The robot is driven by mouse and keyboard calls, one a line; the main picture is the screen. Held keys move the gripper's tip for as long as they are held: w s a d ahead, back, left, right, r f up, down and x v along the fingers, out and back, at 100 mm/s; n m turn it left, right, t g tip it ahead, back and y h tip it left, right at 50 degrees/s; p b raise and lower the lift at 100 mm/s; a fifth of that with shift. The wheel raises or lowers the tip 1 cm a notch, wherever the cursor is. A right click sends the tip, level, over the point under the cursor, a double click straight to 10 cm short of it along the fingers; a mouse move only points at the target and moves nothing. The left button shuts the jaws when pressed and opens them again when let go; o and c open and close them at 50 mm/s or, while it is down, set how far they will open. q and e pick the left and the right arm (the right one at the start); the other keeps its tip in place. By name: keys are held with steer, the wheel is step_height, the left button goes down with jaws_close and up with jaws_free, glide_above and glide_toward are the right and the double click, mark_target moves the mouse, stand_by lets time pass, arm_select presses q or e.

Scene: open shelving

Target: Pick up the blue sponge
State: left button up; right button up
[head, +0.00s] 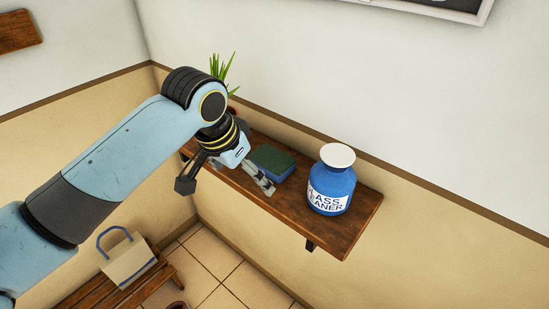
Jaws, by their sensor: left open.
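The blue sponge (272,161) has a dark green top and lies on the wooden wall shelf (338,229), left of a blue bottle. My left gripper (228,187) is open, with its fingers spread wide. The other finger hangs out past the shelf's front edge. Nothing is between the fingers. I cannot tell whether the nearer finger touches the sponge. My right gripper is not in view.
A blue glass cleaner bottle (329,190) with a white top stands right of the sponge. A green plant (221,68) is partly hidden behind my arm. Below are a wooden bench (165,287) and a bag (128,258) with a blue handle.

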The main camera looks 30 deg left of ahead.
arm_select(q)
steer(key=p, duration=0.1)
glide_toward(271, 158)
steer(key=x, duration=1)
steer(key=shift+w+f, duration=0.15)
steer(key=shift+w, duration=0.05)
steer(key=shift+c, duration=0.3)
steer(key=shift+s, duration=0.1)
steer(key=c, duration=0.4)
